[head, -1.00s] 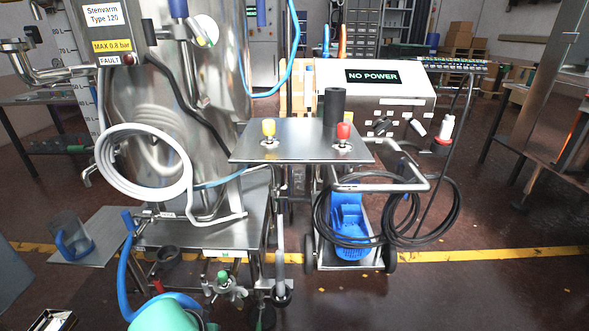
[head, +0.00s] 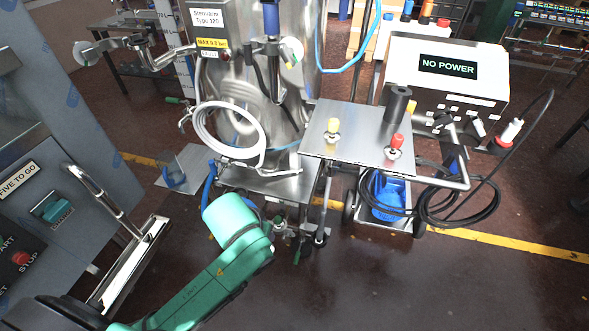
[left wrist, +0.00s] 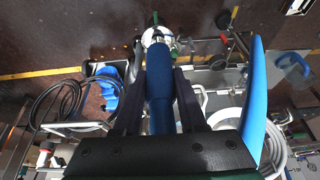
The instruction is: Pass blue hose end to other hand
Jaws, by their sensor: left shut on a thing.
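My left gripper (left wrist: 157,72) is in the left wrist view, with its two dark fingers on either side of the blue hose end (left wrist: 159,90). It is shut on the hose, which points away from the palm. Another blue stretch of hose (left wrist: 256,100) curves down at the right of that view. In the head view, part of the blue hose (head: 209,184) rises behind my green left wrist, which hides the gripper's fingers. My right gripper is in neither view.
The steel tank (head: 285,85) stands behind, with a white coiled hose (head: 262,130) on its front. A steel shelf (head: 357,140) with yellow and red knobs adjoins the "NO POWER" cart (head: 450,90). A grey machine (head: 60,130) stands at left. The floor at front right is clear.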

